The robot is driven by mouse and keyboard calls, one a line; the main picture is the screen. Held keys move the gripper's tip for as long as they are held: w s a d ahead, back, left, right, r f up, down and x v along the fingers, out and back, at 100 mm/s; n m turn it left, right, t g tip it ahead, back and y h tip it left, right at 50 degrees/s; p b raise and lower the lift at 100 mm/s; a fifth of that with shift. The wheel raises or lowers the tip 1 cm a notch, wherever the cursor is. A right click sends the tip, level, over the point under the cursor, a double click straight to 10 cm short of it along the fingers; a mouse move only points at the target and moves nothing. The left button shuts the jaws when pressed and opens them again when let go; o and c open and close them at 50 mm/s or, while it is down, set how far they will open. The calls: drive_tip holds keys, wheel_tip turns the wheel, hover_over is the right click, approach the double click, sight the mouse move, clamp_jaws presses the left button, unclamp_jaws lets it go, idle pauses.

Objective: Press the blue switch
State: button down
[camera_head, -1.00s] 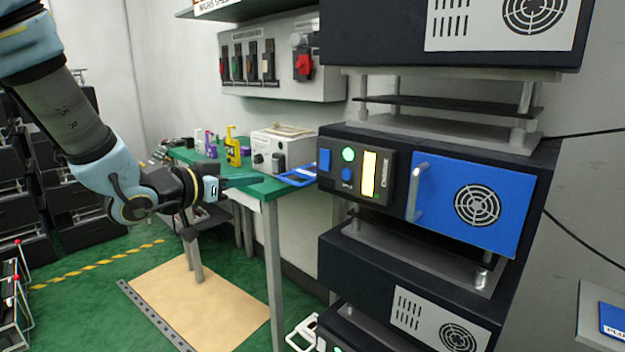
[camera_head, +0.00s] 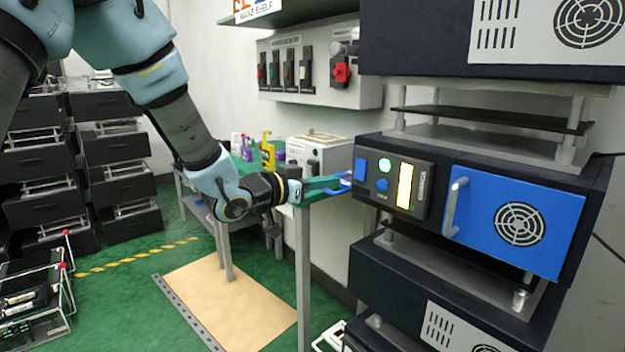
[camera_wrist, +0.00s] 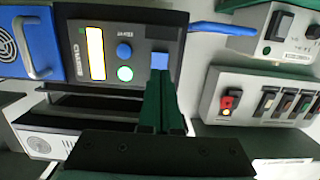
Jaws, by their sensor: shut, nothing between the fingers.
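The blue switch (camera_head: 360,169) is a small upright rectangle at the left end of the dark control panel (camera_head: 424,172) on the blue-doored oven. My gripper (camera_head: 345,183) is shut and empty, with its green fingers pointing at the panel from the left. In the wrist view, turned upside down, the blue switch (camera_wrist: 159,60) shows just beyond the tips of my gripper (camera_wrist: 160,78), lined up with them. The fingertips overlap its near edge in that view. I cannot tell whether they touch it.
Beside the switch are a round blue button (camera_head: 381,184), a green light (camera_head: 385,165) and a yellow display (camera_head: 404,186). The blue door (camera_head: 550,215) has a grey handle (camera_head: 455,207). A green table with bottles and a grey box (camera_head: 318,152) stands behind my gripper.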

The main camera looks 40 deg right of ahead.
sight(358, 177)
drive_tip(key=d, duration=0.2)
drive_tip(key=d+p, duration=0.1)
drive_tip(key=d, duration=0.3)
drive_tip(key=shift+s+d+f+p, duration=0.2)
drive_tip(key=shift+d+f+p, duration=0.1)
drive_tip(key=shift+f+p, duration=0.1)
drive_tip(key=shift+d+f, duration=0.1)
drive_tip(key=shift+f, duration=0.05)
drive_tip(key=shift+d+b, duration=0.15)
drive_tip(key=shift+b, duration=0.7)
